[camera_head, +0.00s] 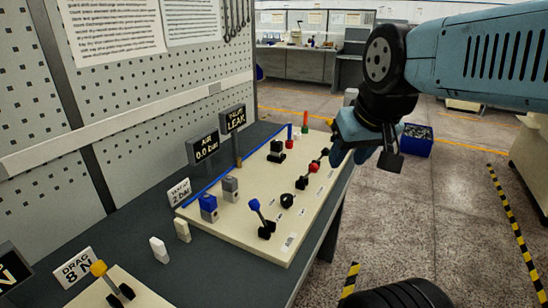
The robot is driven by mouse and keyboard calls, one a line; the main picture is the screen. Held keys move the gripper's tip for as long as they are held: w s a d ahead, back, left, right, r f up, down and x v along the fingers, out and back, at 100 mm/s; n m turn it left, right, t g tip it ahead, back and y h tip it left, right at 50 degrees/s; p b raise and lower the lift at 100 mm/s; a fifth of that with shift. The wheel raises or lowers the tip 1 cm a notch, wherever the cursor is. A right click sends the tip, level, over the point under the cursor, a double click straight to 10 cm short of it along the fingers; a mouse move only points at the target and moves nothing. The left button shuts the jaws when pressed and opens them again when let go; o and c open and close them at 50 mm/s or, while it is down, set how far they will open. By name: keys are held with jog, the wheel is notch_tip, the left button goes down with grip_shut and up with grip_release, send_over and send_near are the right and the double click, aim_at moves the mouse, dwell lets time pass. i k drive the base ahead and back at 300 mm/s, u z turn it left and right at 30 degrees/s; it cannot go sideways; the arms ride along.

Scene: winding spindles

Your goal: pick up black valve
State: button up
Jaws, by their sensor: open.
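On the cream board (228,226) on the dark bench are several black fittings, and I cannot tell for certain which is the black valve. A round black knob (287,200) sits near the board's front edge. A black block-shaped fitting (277,151) stands farther back, and a black fitting with a red part (312,168) is to the right. My gripper (376,157) is open, above and right of the board's far right corner, apart from these fittings. Its fingers are partly hidden.
Signs reading air 0.0 bar (203,147) and valve leak (232,118) stand behind the board. Two grey blocks, one with a blue top (208,203), are at the left. A blue bin (416,141) is on the floor. A pegboard wall (170,75) rises at left.

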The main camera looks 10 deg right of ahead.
aim_at(276, 146)
jog(key=k, duration=1)
jog(key=z, duration=0.35)
jog(key=i, duration=0.85)
jog(key=z, duration=0.55)
jog(key=i, duration=1.5)
jog(key=u, duration=0.5)
